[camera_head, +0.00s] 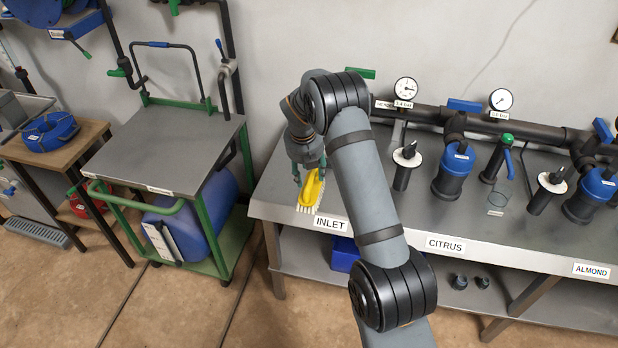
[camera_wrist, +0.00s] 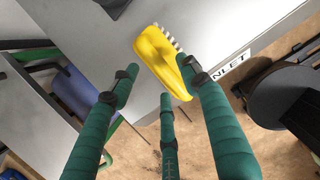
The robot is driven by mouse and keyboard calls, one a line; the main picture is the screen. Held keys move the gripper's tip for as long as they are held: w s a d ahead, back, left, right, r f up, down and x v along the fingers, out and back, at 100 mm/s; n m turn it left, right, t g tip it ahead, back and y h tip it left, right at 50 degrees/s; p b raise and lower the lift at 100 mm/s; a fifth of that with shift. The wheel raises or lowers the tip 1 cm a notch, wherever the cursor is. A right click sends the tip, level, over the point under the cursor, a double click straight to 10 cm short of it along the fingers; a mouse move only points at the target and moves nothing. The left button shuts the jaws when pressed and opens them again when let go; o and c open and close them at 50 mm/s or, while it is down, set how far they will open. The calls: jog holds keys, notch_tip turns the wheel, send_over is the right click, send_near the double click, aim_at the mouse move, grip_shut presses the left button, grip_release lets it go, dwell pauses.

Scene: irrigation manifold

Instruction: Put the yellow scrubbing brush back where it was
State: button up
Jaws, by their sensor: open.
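The yellow scrubbing brush (camera_head: 314,189) with pale bristles is at the front left of the grey bench, just above the INLET label (camera_head: 330,225). It also shows in the wrist view (camera_wrist: 160,58), where its near end overlaps the bench's front edge; I cannot tell whether it rests fully on the top. My gripper (camera_head: 309,173) is open, with its teal fingers close around or just above the brush. In the wrist view my gripper (camera_wrist: 158,82) has one fingertip overlapping the brush's right side; contact is unclear.
The bench (camera_head: 270,208) carries black pipework, gauges (camera_head: 406,89) and blue filters (camera_head: 453,172) to the right. A green-framed cart (camera_head: 165,150) with a blue drum (camera_head: 195,225) stands to the left. A blue bin (camera_head: 344,254) sits under the bench. The cart's top is bare.

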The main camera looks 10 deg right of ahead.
aim_at(309, 177)
jog(key=v, duration=0.9)
jog(key=shift+s+f, duration=0.1)
jog(key=x, duration=1.2)
jog(key=shift+f, duration=0.35)
notch_tip(309, 177, up, 2)
jog(key=shift+r, duration=0.9)
